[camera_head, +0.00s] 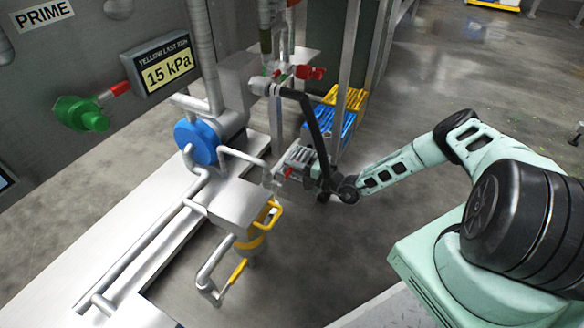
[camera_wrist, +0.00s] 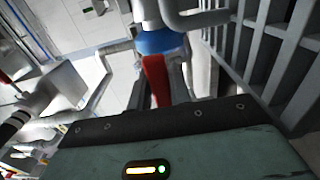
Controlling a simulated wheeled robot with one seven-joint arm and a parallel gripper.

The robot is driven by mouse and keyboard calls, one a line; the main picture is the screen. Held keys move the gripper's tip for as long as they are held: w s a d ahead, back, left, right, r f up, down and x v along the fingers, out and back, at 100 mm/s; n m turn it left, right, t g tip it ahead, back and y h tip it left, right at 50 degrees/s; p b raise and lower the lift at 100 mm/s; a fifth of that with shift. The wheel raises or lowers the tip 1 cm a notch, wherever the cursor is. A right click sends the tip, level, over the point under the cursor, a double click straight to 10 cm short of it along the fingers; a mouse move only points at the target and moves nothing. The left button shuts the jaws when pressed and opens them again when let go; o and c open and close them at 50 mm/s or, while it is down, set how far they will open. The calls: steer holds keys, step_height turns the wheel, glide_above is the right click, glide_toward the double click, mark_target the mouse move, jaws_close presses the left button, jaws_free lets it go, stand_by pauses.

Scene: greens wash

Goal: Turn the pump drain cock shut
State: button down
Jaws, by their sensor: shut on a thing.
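A red handle (camera_wrist: 156,80) sits between the fingers of my gripper in the wrist view, below a blue round part (camera_wrist: 162,42). In the head view a small bit of the red handle (camera_head: 288,171) shows at the fingertips. My gripper (camera_head: 282,172) is shut on this handle, low beside the pipework and right of the pump (camera_head: 228,125) with its blue disc (camera_head: 195,143). No label shows on the handle, so I cannot read whether it is the drain cock. The fingertips are partly hidden in both views.
A grey box (camera_head: 238,204) and a yellow-handled pipe (camera_head: 237,271) stand in front of my gripper. Another red handle (camera_head: 311,73) is above it. Blue and yellow crates (camera_head: 333,122) and upright posts are close behind. A panel reads 15 kPa (camera_head: 168,69). Open floor lies right.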

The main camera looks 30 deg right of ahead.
steer(key=shift+f, duration=0.2)
stand_by(0.3)
steer(key=c, duration=1.3)
jaws_free()
steer(key=shift+s+d+r, duration=0.1)
steer(key=shift+s+d, duration=0.05)
steer(key=shift+d, duration=0.05)
steer(key=p+v, duration=0.5)
steer(key=v, duration=1.2)
steer(key=shift+p, duration=0.35)
steer(key=shift+a, duration=0.1)
